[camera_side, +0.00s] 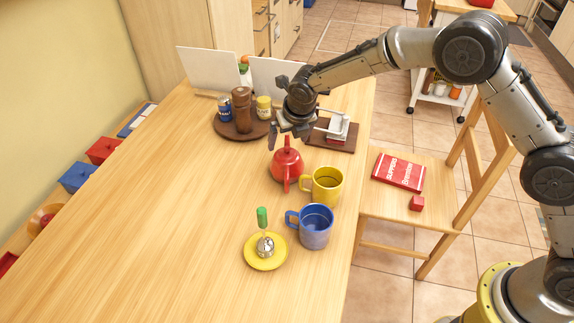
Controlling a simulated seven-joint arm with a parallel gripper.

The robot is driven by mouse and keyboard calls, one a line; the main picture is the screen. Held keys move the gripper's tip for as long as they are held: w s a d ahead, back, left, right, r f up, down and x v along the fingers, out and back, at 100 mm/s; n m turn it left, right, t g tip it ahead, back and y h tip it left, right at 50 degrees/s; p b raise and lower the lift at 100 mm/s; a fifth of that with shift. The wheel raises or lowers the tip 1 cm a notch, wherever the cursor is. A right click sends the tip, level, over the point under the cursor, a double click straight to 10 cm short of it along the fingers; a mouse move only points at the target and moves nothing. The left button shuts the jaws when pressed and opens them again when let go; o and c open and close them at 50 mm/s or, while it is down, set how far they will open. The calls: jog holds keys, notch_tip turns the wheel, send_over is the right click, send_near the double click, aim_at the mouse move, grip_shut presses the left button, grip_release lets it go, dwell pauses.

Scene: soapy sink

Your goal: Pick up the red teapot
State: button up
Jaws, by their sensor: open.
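The red teapot (287,166) stands upright on the wooden table, with its spout toward the camera. My gripper (290,136) is above the teapot, with its fingers pointing down. It is open, with one finger on the left of the teapot's top and the other toward the right. I cannot tell whether the fingers touch the teapot. Nothing is held.
A yellow mug (326,187) stands close to the teapot's right, and a blue mug (316,228) is nearer the camera. A yellow saucer (250,262) holds a small metal item with a green handle. A round brown tray (224,129) stands behind. The table's left side is clear.

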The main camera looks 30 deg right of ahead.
aim_at(287, 147)
jog(key=x, duration=0.5)
jog(key=shift+s+f, duration=0.15)
jog(key=shift+s, duration=0.05)
grip_shut()
dwell(0.4)
